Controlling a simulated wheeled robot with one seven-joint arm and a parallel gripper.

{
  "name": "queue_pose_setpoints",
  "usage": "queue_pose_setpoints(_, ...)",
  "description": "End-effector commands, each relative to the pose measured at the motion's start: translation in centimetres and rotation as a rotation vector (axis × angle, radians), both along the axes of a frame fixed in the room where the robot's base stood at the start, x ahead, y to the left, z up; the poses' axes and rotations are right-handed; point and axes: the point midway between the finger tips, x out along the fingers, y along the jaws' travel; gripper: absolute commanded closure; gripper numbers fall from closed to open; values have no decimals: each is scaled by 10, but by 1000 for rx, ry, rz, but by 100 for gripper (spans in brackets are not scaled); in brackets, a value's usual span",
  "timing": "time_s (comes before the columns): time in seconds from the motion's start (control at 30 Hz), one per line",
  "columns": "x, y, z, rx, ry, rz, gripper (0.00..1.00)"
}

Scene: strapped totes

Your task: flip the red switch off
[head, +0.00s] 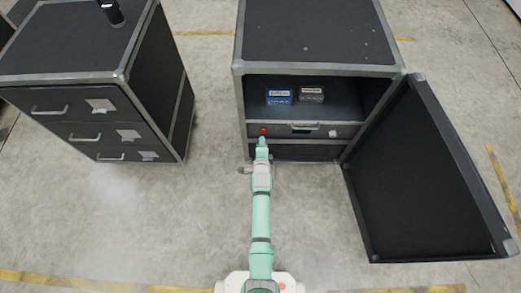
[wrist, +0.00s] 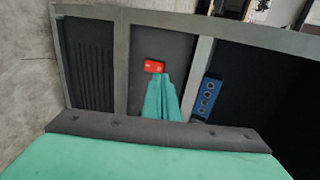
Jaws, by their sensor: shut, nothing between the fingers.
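The red switch (head: 263,131) is on the left part of the front panel below the open compartment of the dark cabinet (head: 241,110). In the wrist view the red switch (wrist: 154,66) shows just beyond my fingertips. My gripper (head: 262,141) is shut and empty, with its tips at or very near the switch's lower edge; it also shows in the wrist view (wrist: 160,80). I cannot tell whether the tips touch the switch. The switch's on or off position is too small to tell.
The cabinet door (head: 425,175) stands open to the right. Inside the compartment are a blue box (head: 279,97) and a grey box (head: 311,95). A handle (head: 304,126) and a white knob (head: 333,134) sit right of the switch. A drawer cabinet (head: 95,120) stands at left, with clear floor between.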

Motion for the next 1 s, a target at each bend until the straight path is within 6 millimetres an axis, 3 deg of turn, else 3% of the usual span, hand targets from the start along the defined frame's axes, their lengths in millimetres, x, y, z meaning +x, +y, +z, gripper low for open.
queue_pose_setpoints(0.43, -55, 5, 44, 0, 0, 8, 100)
queue_pose_setpoints(1.0, -64, -1, 52, 0, 0, -1, 100)
